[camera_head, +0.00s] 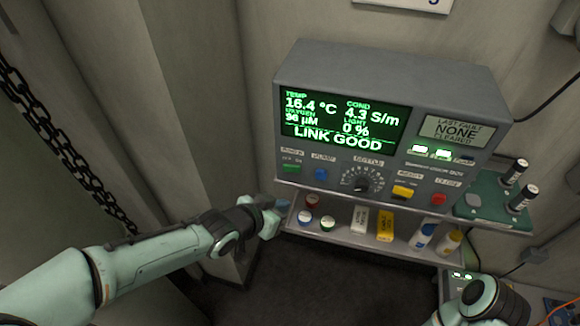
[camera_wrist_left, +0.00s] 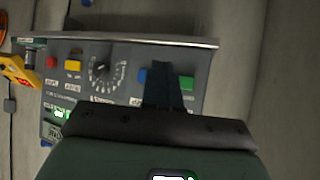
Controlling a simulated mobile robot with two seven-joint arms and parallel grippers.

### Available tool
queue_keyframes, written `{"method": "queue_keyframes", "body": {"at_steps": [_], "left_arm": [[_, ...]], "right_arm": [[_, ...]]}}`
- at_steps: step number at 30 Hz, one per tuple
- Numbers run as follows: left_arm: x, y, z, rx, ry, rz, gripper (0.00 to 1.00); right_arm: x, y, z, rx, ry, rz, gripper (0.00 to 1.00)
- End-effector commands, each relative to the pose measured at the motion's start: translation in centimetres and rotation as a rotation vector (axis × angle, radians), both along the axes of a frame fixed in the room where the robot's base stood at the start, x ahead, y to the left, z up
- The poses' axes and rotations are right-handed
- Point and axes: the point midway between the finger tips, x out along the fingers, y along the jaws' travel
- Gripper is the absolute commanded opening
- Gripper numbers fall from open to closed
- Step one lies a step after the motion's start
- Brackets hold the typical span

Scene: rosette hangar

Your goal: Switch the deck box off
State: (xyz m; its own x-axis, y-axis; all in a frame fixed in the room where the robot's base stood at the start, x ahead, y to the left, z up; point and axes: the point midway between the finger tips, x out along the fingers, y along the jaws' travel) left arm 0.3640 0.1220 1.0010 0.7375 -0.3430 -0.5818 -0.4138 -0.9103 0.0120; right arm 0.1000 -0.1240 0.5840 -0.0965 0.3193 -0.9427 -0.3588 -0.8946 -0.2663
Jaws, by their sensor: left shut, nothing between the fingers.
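The deck box (camera_head: 390,75) is a grey console with a lit green screen reading "LINK GOOD". On its lower panel are a green rocker (camera_head: 291,168) at the far left, a blue button (camera_head: 320,174), a dial (camera_head: 362,181), a yellow switch (camera_head: 402,191) and a red button (camera_head: 438,199). My left gripper (camera_head: 278,204) is shut and empty, just below and left of the green rocker. In the left wrist view the panel is upside down; the shut fingers (camera_wrist_left: 163,80) show between the blue button (camera_wrist_left: 143,76) and green rocker (camera_wrist_left: 187,83). Contact cannot be told.
A shelf (camera_head: 345,236) under the box holds coloured caps and several bottles. A green block (camera_head: 485,205) with black-and-white cylinders stands to the right. A chain (camera_head: 55,140) hangs at left. Part of my right arm shows at the lower right.

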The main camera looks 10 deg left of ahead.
Motion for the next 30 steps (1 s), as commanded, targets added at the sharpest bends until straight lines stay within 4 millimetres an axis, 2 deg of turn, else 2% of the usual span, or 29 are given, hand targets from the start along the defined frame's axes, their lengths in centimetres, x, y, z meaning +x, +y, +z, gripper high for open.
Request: {"method": "queue_keyframes", "body": {"at_steps": [9,15,21,30], "left_arm": [[4.5,0.5,0.5,0.001,0.001,0.001,0.0],[6.8,0.7,0.3,0.001,0.001,0.001,0.0],[7.8,0.9,0.2,0.001,0.0,0.001,0.0],[7.9,0.9,0.0,0.0,0.001,0.0,0.0]], "right_arm": [[1.9,0.0,3.7,0.0,-0.022,0.0,0.43],[3.1,0.0,5.4,0.0,-0.036,0.001,0.43],[3.6,0.0,6.0,0.0,-0.042,0.001,0.43],[3.6,0.0,6.0,0.0,-0.041,0.0,0.43]]}}
